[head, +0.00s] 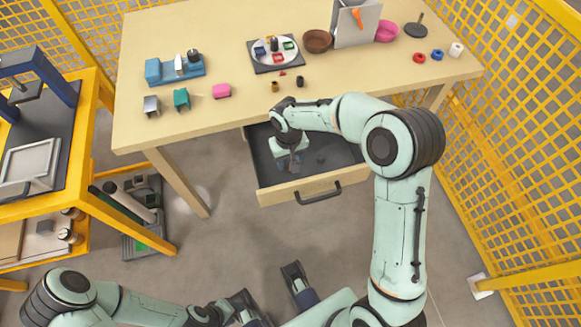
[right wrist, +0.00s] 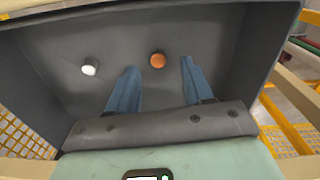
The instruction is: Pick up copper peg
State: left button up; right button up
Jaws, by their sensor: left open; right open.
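The copper peg (right wrist: 157,60) shows its round orange end in the right wrist view, on the drawer floor. It lies between the fingertips of my right gripper (right wrist: 159,68), which is open with a gap on both sides of the peg. In the head view my right gripper (head: 288,165) reaches down into the open drawer (head: 325,188), and I cannot make out the copper peg there. My left gripper (head: 268,284) is open and empty at the bottom of the head view, away from the drawer.
A white or silver peg (right wrist: 89,67) stands left of the copper one in the right wrist view. The drawer walls are close around the right gripper. The table (head: 230,125) above holds a blue fixture (head: 175,70), a round tray and bowls. Yellow mesh fences (head: 510,140) flank the area.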

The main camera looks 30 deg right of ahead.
jog(key=f, duration=0.3)
jog(key=shift+d+f, duration=0.15)
jog(key=shift+d, duration=0.05)
grip_shut()
